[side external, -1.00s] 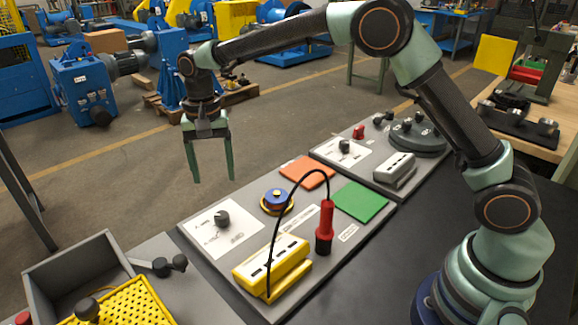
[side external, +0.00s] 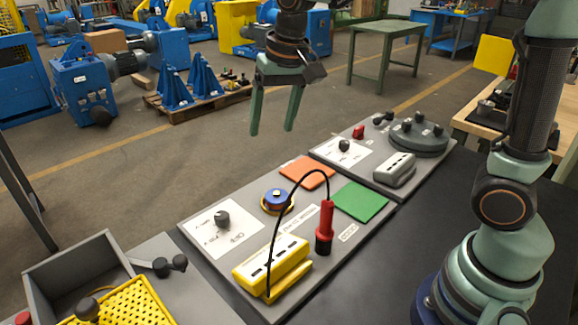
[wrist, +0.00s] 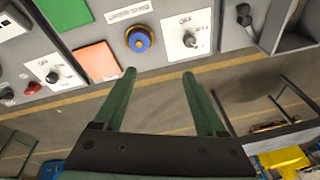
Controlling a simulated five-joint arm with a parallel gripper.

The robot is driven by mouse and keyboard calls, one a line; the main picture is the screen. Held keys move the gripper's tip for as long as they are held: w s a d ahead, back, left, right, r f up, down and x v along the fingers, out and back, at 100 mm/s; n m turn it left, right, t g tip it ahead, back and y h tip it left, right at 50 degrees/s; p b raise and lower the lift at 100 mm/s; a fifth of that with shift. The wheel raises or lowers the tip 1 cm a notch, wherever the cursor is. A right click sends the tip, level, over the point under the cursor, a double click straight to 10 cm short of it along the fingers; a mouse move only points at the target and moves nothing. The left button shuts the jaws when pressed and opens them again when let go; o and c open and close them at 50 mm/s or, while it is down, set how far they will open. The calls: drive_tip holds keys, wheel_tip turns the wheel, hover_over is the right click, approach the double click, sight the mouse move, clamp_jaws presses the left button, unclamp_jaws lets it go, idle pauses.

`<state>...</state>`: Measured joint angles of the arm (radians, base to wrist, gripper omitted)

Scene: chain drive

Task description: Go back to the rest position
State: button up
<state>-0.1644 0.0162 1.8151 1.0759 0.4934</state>
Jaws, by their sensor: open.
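My gripper (side external: 271,131) hangs fingers-down in the air beyond the far edge of the grey panel in the side view. Its two green fingers are apart with nothing between them. In the wrist view my gripper (wrist: 158,72) also shows open and empty, with the panel edge and floor past the fingertips. My upper arm runs out of the top of the side view, so its full pose is hidden.
The panel board (side external: 222,268) carries a yellow block (side external: 270,262), a red handle (side external: 325,228) with a black cable, a blue button (side external: 277,199), an orange pad (side external: 307,172) and a green pad (side external: 360,201). A grey bin (side external: 72,262) stands at the left. A green table (side external: 385,28) stands behind.

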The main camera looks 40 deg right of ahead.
drive_tip(key=s+d+n+t, duration=0.3)
drive_tip(key=s+d, duration=0.3)
drive_tip(key=s, duration=0.6)
drive_tip(key=shift+s+d+f+n, duration=0.3)
drive_tip(key=shift+d+f+n, duration=0.1)
drive_tip(key=shift+f, duration=0.05)
